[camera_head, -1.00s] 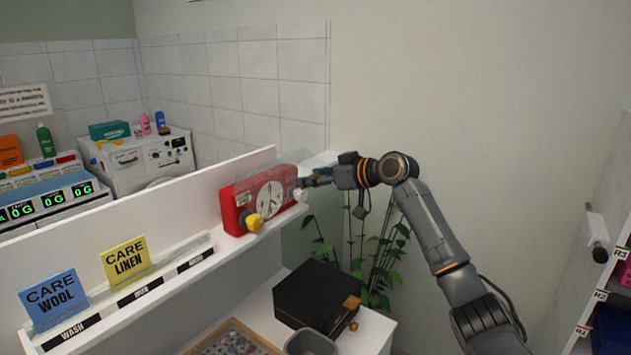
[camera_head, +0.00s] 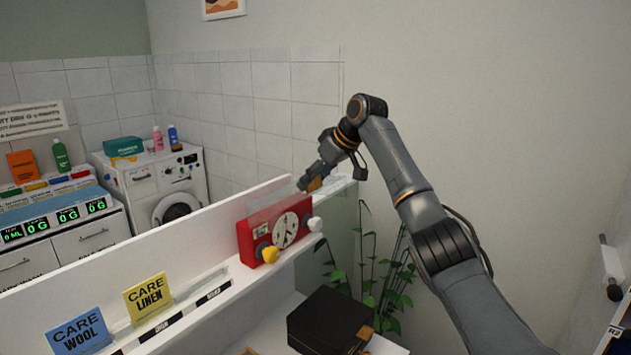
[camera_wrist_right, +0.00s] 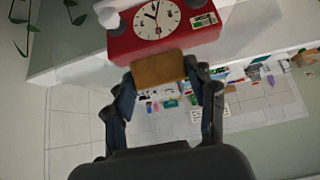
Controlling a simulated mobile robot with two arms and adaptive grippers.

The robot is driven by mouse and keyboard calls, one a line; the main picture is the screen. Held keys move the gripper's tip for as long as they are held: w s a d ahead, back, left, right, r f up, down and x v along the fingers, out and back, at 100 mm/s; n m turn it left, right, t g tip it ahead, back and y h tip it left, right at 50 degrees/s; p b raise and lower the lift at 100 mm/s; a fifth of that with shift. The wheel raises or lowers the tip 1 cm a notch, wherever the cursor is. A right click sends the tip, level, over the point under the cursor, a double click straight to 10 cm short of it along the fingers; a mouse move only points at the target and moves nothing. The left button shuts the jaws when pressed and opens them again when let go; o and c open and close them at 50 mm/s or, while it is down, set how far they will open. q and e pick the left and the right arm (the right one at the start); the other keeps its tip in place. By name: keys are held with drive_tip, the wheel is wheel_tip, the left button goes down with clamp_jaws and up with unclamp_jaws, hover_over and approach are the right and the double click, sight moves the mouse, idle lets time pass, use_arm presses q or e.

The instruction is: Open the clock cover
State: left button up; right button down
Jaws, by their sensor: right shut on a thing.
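The clock (camera_head: 262,243) is a red box with a white round dial (camera_head: 286,230), a yellow knob (camera_head: 270,254) and a white knob (camera_head: 315,224). It stands on the white ledge. A faint clear cover (camera_head: 272,204) rises above its top edge; its exact angle is hard to tell. My right gripper (camera_head: 310,185) is above the clock's upper right. In the right wrist view, my right gripper (camera_wrist_right: 160,74) is shut on a brown tab (camera_wrist_right: 158,68), just beyond the clock's red body (camera_wrist_right: 190,38). My left gripper is not in view.
A white partition (camera_head: 130,255) runs behind the clock. CARE LINEN (camera_head: 147,298) and CARE WOOL (camera_head: 79,331) cards stand on the ledge to the left. A black box (camera_head: 328,318) and a plant (camera_head: 390,275) are below. The wall side at right is open.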

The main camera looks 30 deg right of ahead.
drive_tip(key=shift+f, duration=0.35)
drive_tip(key=c, duration=0.6)
unclamp_jaws()
drive_tip(key=shift+a, duration=0.1)
drive_tip(key=shift+o, duration=0.8)
drive_tip(key=shift+w, duration=0.15)
drive_tip(key=shift+r, duration=0.1)
drive_tip(key=shift+r, duration=0.2)
drive_tip(key=v, duration=1.1)
drive_tip(key=shift+r, duration=0.2)
